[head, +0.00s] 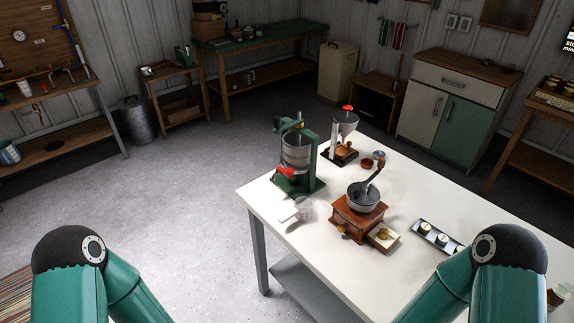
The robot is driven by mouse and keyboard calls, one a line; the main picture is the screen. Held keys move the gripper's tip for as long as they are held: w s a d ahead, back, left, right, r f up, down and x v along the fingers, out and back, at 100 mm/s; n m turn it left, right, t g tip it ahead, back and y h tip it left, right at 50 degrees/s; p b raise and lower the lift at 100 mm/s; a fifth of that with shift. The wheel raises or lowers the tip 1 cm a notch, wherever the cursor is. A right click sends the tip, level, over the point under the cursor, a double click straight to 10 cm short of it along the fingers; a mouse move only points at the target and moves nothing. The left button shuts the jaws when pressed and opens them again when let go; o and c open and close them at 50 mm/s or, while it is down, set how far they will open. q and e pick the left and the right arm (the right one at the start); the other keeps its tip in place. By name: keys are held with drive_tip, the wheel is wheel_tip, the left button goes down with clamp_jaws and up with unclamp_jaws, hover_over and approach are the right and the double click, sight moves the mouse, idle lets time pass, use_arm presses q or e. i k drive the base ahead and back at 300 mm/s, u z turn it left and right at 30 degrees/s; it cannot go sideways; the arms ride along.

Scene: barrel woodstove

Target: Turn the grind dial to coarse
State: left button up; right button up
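A wooden hand grinder (357,216) stands on the white table, with a dark metal bowl (363,196) and a crank (374,177) on top. Its small drawer (383,237) is pulled out at the front right. A narrow dark plate (438,237) with light round knobs or cups lies to its right. A second device with a clear funnel and red cap (347,124) stands behind. I cannot tell which part is the grind dial, and no setting is readable. Only bent parts of my two arms show at the bottom corners. Both grippers are out of view.
The white table (460,205) also bears a green-framed press with a red handle (297,155), a clear cup (304,208) and small bowls (366,164). A cabinet (452,100) stands behind. Open grey floor (180,200) lies left of the table.

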sight(383, 234)
drive_tip(key=u, duration=1.3)
drive_tip(key=i, duration=0.1)
drive_tip(key=z, duration=2.7)
drive_tip(key=k, duration=1.4)
drive_tip(key=u, duration=0.3)
drive_tip(key=i, duration=1)
drive_tip(key=u, duration=0.05)
